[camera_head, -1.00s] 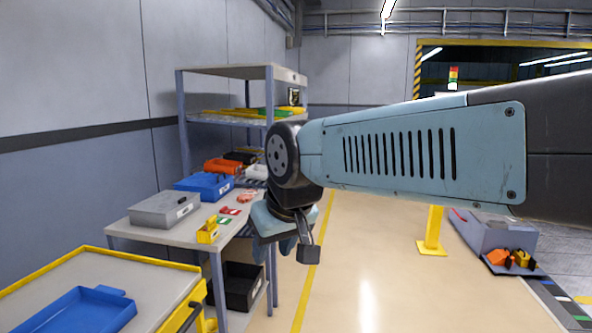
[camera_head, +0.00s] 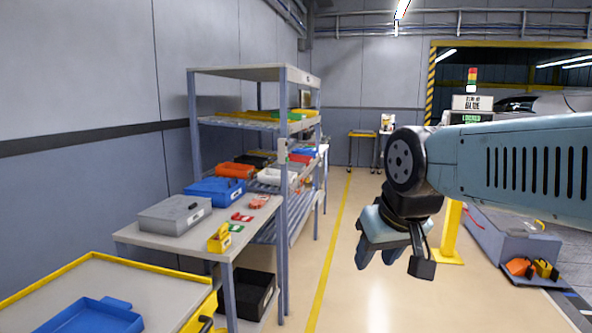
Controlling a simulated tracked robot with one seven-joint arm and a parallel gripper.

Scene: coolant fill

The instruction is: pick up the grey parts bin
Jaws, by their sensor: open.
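The grey parts bin (camera_head: 170,217) sits on the left part of the grey table (camera_head: 140,240), near the wall. It looks closed on top, with a pale label and a small dark spot on it. My gripper (camera_head: 397,262) hangs in the air over the aisle floor, well to the right of the table and the bin. It points down, its jaws are open, and nothing shows between them. My arm comes in from the right edge. Nothing hides the bin.
A blue bin (camera_head: 213,190) stands right behind the grey one. A yellow item (camera_head: 219,238) and small red and green pieces lie beside it. A yellow-edged cart (camera_head: 150,275) with a blue tray (camera_head: 95,317) is in front. A shelf post (camera_head: 283,190) rises at the table's right.

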